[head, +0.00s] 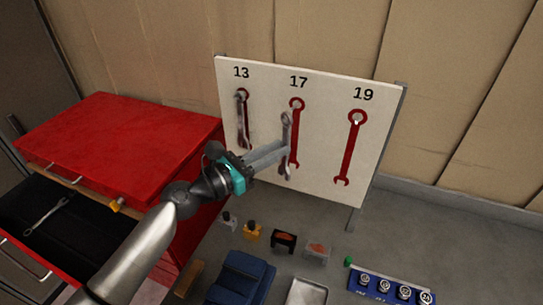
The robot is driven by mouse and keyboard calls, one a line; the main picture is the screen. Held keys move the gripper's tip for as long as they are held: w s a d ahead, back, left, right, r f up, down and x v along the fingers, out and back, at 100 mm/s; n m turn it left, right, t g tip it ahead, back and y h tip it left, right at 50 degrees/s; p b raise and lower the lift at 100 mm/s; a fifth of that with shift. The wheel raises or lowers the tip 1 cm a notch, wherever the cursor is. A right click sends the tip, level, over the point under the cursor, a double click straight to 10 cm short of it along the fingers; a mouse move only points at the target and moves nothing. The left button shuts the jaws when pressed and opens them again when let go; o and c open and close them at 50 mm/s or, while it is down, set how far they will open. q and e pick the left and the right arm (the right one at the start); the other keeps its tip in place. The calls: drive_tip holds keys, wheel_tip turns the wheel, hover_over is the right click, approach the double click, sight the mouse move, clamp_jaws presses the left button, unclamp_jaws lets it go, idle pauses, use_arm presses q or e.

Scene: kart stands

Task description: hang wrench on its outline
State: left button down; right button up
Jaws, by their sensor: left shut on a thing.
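A white board (328,150) carries red wrench outlines under the numbers 13, 17 and 19. My left gripper (284,157) is shut on a grey wrench (286,127), held upright in front of the board. The wrench is just left of the red 17 outline (297,120) and partly covers its lower part. I cannot tell whether the wrench touches the board. Another wrench (243,120) hangs over the 13 outline. The 19 outline (350,150) is bare, with a small peg in its ring. My right gripper is out of view.
A red tool cabinet (120,140) stands at left, with an open drawer holding another wrench (50,212). Below the board are several small blocks (284,241), a blue item (240,278), a grey tray (306,292) and a blue socket rack (390,286).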

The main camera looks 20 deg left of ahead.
use_arm(q)
drive_tip(key=shift+w+d+f+b, duration=0.15)
drive_tip(key=shift+w+b, duration=0.3)
drive_tip(key=shift+w, duration=0.95)
drive_tip(key=shift+w+a+f+b, duration=0.1)
drive_tip(key=shift+w+b, duration=0.3)
drive_tip(key=shift+w, duration=0.95)
drive_tip(key=shift+w, duration=0.15)
drive_tip(key=c, duration=0.7)
unclamp_jaws()
drive_tip(key=shift+c, duration=0.2)
drive_tip(key=shift+s+a+f, duration=0.1)
drive_tip(key=shift+s+a, duration=0.2)
drive_tip(key=shift+s, duration=0.2)
drive_tip(key=b+v, duration=0.2)
drive_tip(key=v, duration=1.2)
drive_tip(key=shift+b, duration=0.35)
